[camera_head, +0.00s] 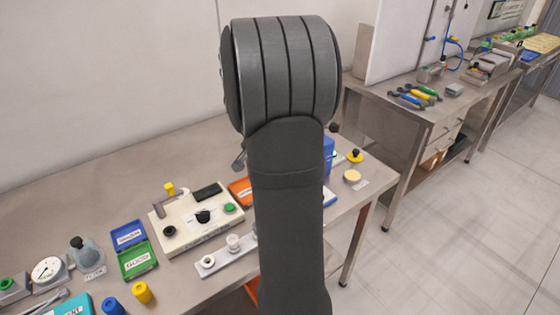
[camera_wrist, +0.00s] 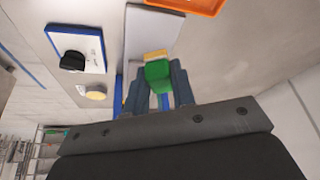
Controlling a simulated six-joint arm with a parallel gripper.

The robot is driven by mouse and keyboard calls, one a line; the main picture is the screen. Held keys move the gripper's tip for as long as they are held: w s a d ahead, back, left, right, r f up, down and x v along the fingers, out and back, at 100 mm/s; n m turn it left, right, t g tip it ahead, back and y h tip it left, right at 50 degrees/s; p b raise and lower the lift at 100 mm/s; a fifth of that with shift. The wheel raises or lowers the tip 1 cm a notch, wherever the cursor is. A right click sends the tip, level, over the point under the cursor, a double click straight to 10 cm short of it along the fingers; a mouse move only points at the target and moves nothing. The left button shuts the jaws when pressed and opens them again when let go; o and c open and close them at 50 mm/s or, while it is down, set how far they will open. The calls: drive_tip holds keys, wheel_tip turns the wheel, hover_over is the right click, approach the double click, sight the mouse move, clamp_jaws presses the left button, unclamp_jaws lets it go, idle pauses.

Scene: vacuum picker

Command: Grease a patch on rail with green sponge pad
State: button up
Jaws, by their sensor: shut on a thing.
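In the wrist view my gripper (camera_wrist: 160,88) is shut on the green sponge pad (camera_wrist: 158,72), which has a yellow end pointing away from me. The pad is in front of a pale grey panel (camera_wrist: 152,28) with blue along its edge; I cannot tell whether they touch. In the head view my arm covers the middle, and the gripper and pad are hidden behind it. A pale strip with white round pieces (camera_head: 225,254) lies at the front of the bench, partly behind my arm; I cannot tell whether it is the rail.
A blue box (camera_head: 328,156) stands just right of my arm. A black knob on a white plate (camera_wrist: 75,58) and a yellow disc (camera_wrist: 96,93) lie left in the wrist view; an orange tray (camera_wrist: 190,6) is at its top. A cream control box (camera_head: 185,235) stands left of my arm.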

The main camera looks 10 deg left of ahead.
drive_tip(key=shift+f, duration=3.25)
drive_tip(key=shift+w+d+f, duration=0.6)
drive_tip(key=shift+d+f, duration=0.05)
drive_tip(key=shift+w+d, duration=1.7)
drive_tip(key=shift+w, duration=0.05)
drive_tip(key=s+a, duration=0.4)
drive_tip(key=shift+s+a, duration=0.25)
drive_tip(key=shift+a, duration=0.05)
drive_tip(key=shift+w+a, duration=0.1)
drive_tip(key=shift+a, duration=0.1)
drive_tip(key=shift+w+a, duration=0.1)
drive_tip(key=shift+w, duration=0.2)
drive_tip(key=shift+w+d, duration=2.1)
drive_tip(key=shift+d, duration=0.15)
drive_tip(key=shift+s+a, duration=2.25)
drive_tip(key=shift+a, duration=0.05)
drive_tip(key=shift+r, duration=4.05)
